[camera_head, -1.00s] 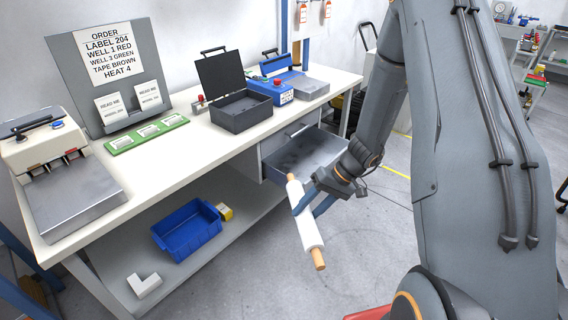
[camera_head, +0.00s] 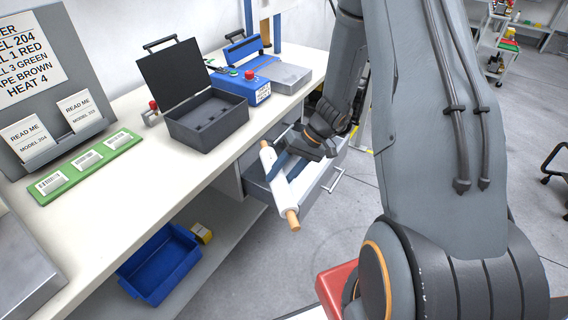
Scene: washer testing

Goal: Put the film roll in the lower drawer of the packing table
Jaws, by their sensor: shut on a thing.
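The film roll (camera_head: 280,187) is white with tan core ends. It is held tilted, its near end lower right. My gripper (camera_head: 276,166) is shut on it, with blue fingers around its upper half. The open drawer (camera_head: 312,198) of the packing table sticks out under the tabletop, its handle (camera_head: 334,181) facing right. The roll and my gripper overlap the drawer in the picture and hide much of its inside. The roll appears above the drawer's left side; its exact height is hard to tell.
The white packing table (camera_head: 135,165) runs along the left. On it are an open black case (camera_head: 205,120), a blue device (camera_head: 242,87) and a green strip of labels (camera_head: 87,160). A blue bin (camera_head: 160,262) sits on the lower shelf.

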